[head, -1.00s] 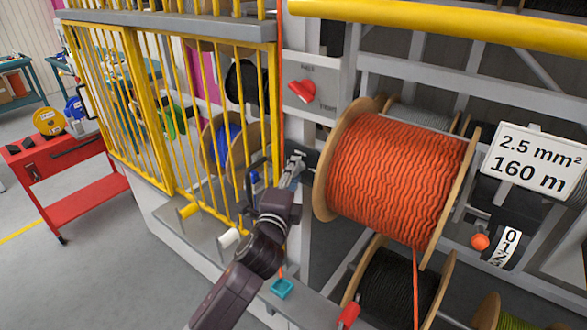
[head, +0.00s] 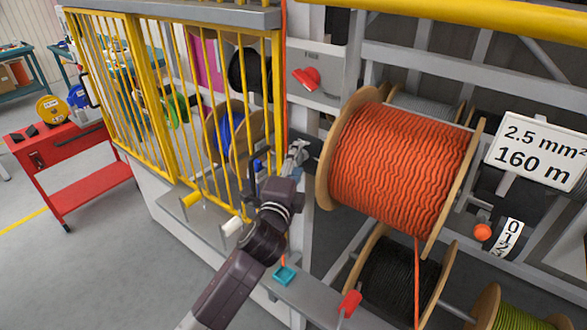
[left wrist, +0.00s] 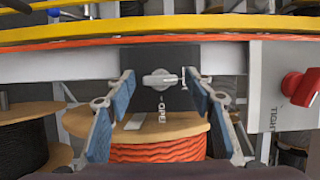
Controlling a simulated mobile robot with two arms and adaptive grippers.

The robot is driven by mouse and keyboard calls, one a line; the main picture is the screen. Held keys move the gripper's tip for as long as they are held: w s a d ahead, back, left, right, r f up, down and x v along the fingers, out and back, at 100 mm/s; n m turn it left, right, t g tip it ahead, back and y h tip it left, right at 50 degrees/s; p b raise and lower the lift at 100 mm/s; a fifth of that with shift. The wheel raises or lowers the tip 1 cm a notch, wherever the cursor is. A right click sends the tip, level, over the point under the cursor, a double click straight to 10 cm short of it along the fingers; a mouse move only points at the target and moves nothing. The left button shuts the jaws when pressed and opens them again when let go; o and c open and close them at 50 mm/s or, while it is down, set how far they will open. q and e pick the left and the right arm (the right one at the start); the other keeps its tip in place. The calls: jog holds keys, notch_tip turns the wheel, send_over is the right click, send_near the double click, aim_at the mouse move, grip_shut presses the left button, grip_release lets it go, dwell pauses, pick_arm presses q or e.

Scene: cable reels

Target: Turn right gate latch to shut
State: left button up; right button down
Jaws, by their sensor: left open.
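The right gate latch (left wrist: 160,82) is a small grey turn handle on a black plate (left wrist: 205,55), with the word OPEN beside it. In the left wrist view the handle lies sideways. My left gripper (left wrist: 158,92) is open, its blue-padded fingers spread on both sides of the handle. I cannot tell whether they touch it. In the head view my left gripper (head: 297,153) is at the post between the yellow gate (head: 150,95) and the orange reel, and mostly covers the latch. My right gripper is not in view.
The orange cable reel (head: 400,170) stands close right of my gripper. A red knob (head: 306,77) is on a grey panel above. A black reel (head: 400,285) sits below. A red cart (head: 75,165) stands at left on clear floor.

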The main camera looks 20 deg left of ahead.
pick_arm(q)
jog(key=s, duration=1.2)
jog(key=shift+d, duration=0.25)
